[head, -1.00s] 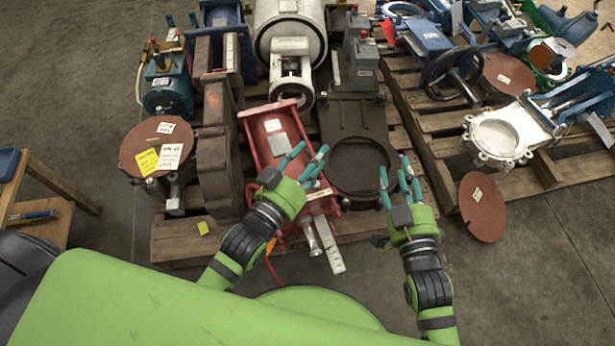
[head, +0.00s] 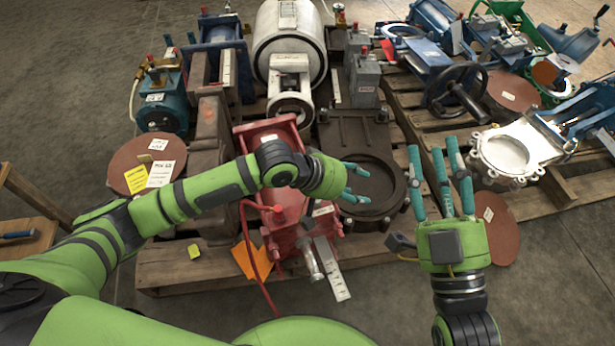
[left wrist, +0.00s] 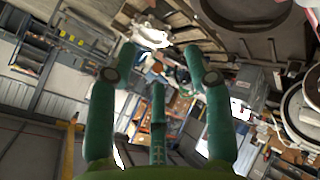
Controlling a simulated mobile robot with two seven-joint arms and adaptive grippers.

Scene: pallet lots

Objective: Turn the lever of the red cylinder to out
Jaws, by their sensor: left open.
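The red cylinder (head: 296,237) lies on the near edge of the left pallet. My left forearm crosses over it and hides its middle. A silver rod end (head: 309,259) and a pale metal strip (head: 332,269) stick out at its near end; I cannot tell which part is the lever or where it points. My left gripper (head: 360,183) is open and empty, right of the cylinder, above the dark flanged valve. Its spread fingers also show in the left wrist view (left wrist: 158,65), where the cylinder is not recognisable. My right gripper (head: 440,168) is open and empty, further right.
A dark flanged valve (head: 366,135) stands right of the cylinder, a brown rusty body (head: 211,150) left of it. A red hose (head: 248,260) hangs in front, near an orange tag (head: 252,259). A second pallet with a handwheel (head: 457,93) is at right. Bare floor (head: 565,255) lies front right.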

